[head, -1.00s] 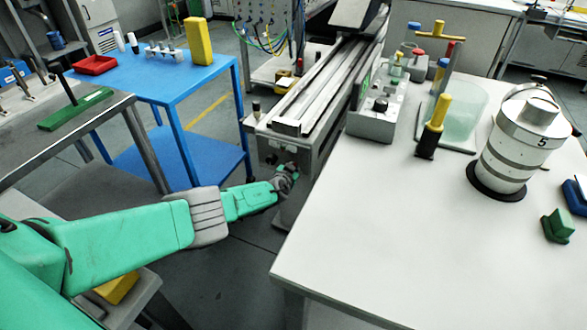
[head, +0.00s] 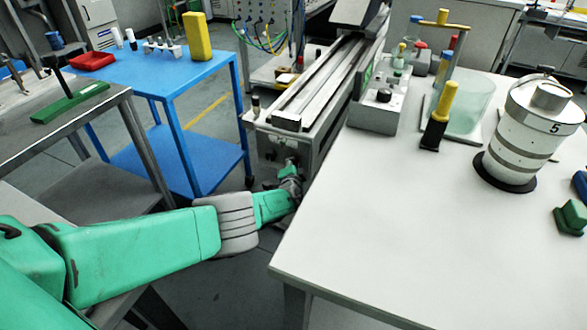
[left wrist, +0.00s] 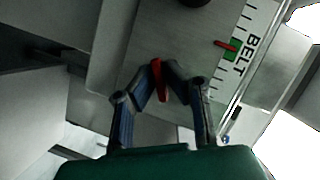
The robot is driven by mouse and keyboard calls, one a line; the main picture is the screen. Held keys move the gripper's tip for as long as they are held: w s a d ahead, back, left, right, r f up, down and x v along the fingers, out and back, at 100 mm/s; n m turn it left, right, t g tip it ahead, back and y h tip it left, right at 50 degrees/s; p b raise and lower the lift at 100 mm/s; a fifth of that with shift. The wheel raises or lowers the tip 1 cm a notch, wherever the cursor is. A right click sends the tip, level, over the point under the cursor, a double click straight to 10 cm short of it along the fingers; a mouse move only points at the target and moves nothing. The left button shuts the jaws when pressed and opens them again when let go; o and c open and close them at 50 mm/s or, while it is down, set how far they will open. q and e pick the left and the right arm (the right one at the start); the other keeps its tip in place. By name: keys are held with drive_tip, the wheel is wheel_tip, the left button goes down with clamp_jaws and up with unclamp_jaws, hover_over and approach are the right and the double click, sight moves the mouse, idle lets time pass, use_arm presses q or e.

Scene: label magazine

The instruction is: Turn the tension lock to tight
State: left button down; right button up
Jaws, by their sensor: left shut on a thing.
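My left gripper (head: 289,172) reaches the front end face of the long grey conveyor (head: 300,143), low beside the white table. In the left wrist view, the fingers of my left gripper (left wrist: 160,76) are shut on a narrow red lever (left wrist: 158,82), which I take to be the tension lock. It stands out from a grey panel (left wrist: 150,40). Beside it is a scale marked BELT with a green band (left wrist: 232,55) and a red pointer (left wrist: 224,44) at that band. The fingers hide part of the lever. My right gripper is not in view.
The white table (head: 400,240) stands close on the right of my left forearm. It bears a grey control box (head: 372,118) and a white cylinder marked 5 (head: 520,150). A blue table (head: 150,85) stands to the left. A dark knob (left wrist: 195,2) sits above the lever.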

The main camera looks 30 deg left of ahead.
use_arm(q)
drive_tip(key=m+b, duration=0.1)
drive_tip(key=m+t+b, duration=0.1)
drive_tip(key=m, duration=0.1)
drive_tip(key=d+f+m+y+b, duration=0.1)
drive_tip(key=shift+s+m+b, duration=0.15)
drive_tip(key=shift+m+b, duration=0.2)
drive_tip(key=shift+m, duration=0.05)
drive_tip(key=shift+t, duration=0.3)
drive_tip(key=c, duration=1.7)
unclamp_jaws()
drive_tip(key=shift+d, duration=0.1)
drive_tip(key=shift+r, duration=0.15)
drive_tip(key=shift+r, duration=0.1)
